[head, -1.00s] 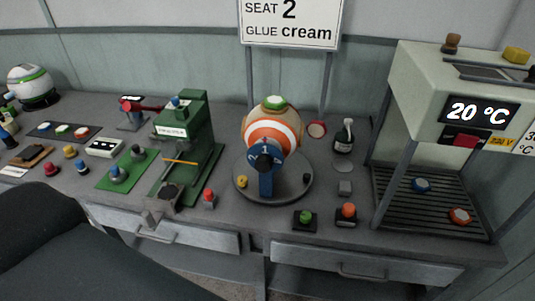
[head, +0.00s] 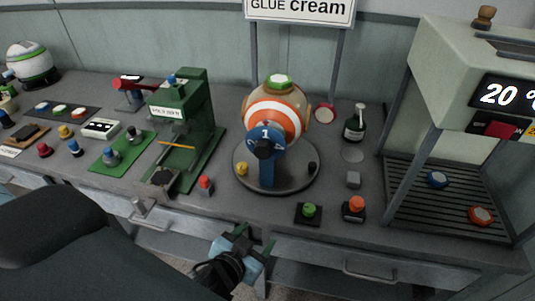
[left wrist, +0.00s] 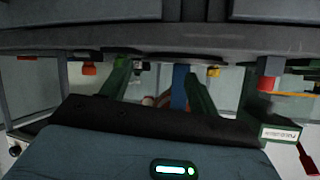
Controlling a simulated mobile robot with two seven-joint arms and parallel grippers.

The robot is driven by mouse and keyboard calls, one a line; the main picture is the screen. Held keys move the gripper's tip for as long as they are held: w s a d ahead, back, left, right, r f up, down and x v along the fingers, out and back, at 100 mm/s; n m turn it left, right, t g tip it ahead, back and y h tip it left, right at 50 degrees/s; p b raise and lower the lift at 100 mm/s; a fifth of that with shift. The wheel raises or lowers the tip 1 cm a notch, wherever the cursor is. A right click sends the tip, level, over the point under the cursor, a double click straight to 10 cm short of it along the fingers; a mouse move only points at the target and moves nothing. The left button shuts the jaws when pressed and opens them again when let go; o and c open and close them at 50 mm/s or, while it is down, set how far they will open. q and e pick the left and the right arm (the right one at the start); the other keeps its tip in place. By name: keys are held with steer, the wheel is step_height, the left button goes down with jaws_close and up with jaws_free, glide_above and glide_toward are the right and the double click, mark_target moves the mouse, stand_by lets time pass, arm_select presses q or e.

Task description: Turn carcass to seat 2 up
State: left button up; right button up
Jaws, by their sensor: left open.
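The carcass (head: 276,118) is a ball with orange, white and tan bands and a green-and-white top. It sits in a blue stand (head: 267,174) on a round grey base (head: 295,180). My left gripper (head: 246,243) is open and empty, low in front of the table edge and below the stand. In the left wrist view its green fingers (left wrist: 160,88) are spread, with the blue stand showing beyond them, inverted. My right gripper is not seen.
A red button (head: 205,186), a green button (head: 308,211) and an orange button (head: 355,206) stand near the table's front edge. The sign (head: 300,9) reads "GLUE cream".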

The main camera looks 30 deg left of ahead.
arm_select(q)
steer(key=w+a+r+n+t+y+b, duration=0.1)
steer(key=w+r+n+t+y, duration=0.1)
steer(key=w+r, duration=0.35)
steer(key=n+t+y+b, duration=0.1)
steer(key=n+t+y, duration=0.1)
steer(key=n+t, duration=0.1)
glide_toward(262, 153)
steer(key=d+x, duration=0.1)
steer(key=x, duration=0.2)
steer(key=shift+a+p+x, duration=0.2)
steer(key=shift+a+x, duration=0.05)
steer(key=shift+x, duration=1.45)
steer(key=shift+a+p+x, duration=0.15)
steer(key=shift+a+x, duration=0.05)
steer(key=shift+x, duration=1.5)
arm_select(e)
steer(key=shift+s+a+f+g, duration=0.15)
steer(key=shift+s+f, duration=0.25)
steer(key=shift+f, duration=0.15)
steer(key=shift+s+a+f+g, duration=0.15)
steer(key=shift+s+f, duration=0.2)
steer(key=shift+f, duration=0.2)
arm_select(q)
steer(key=shift+s, duration=0.1)
jaws_close()
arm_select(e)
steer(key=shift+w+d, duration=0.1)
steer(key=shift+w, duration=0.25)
